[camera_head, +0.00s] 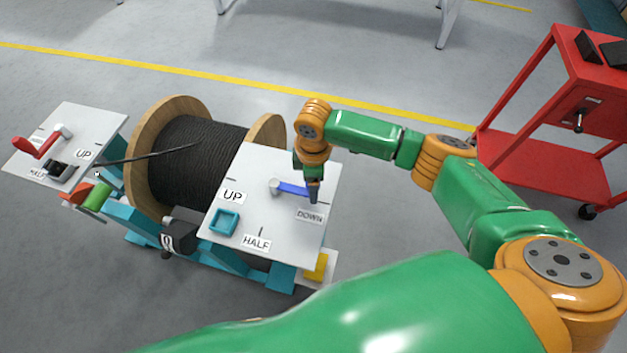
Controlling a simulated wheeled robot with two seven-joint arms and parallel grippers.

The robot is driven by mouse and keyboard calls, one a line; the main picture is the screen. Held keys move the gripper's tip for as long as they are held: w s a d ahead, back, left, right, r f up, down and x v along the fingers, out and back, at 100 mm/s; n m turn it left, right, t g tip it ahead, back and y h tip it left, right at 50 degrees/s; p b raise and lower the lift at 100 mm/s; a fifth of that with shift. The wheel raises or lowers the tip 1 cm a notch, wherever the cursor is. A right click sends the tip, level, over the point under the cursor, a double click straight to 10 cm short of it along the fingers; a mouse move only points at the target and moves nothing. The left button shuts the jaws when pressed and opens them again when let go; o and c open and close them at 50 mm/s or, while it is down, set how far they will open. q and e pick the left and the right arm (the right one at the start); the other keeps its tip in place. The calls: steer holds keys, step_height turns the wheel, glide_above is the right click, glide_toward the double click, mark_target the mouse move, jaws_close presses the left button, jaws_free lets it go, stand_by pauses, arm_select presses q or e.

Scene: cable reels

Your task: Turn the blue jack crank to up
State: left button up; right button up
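The blue jack crank (291,188) is on the white panel (275,222) at the right side of the cable reel. Its pivot is a grey hub, and its arm points right, near the DOWN label (310,216). The UP label (232,196) is at the panel's left and HALF (257,242) at its front. My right gripper (313,195) points down at the crank's outer end and hides it. Whether its dark fingers are closed on the handle cannot be told. My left gripper is not in view.
The wooden reel (160,130) of black cable stands left of the panel. A second white panel (75,122) with a red crank (38,147) is at the far left. A red cart (545,150) stands at right.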

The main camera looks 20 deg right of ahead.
jaws_close()
stand_by(1.2)
